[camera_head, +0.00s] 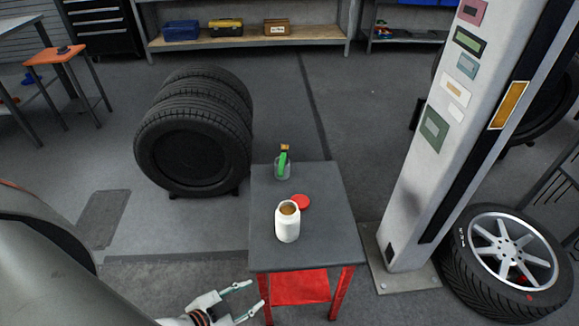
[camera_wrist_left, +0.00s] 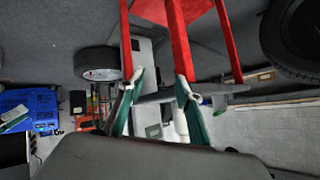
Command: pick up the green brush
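The green brush (camera_head: 283,162) stands upright in a small clear glass at the back of a small grey-topped table (camera_head: 325,235). My left gripper (camera_head: 256,293) is open and empty, near the table's front left leg and well short of the brush. In the left wrist view its two fingers (camera_wrist_left: 158,86) are spread apart. The table's red legs fill the top of that view, and the brush cannot be made out there for certain. My right gripper is not in view.
A white jar (camera_head: 287,224) with brown contents stands mid-table, with a red lid (camera_head: 301,202) beside it. Stacked tires (camera_head: 193,147) stand left of the table. A white column (camera_head: 425,165) and a wheel (camera_head: 505,262) stand right. The tabletop's right side is clear.

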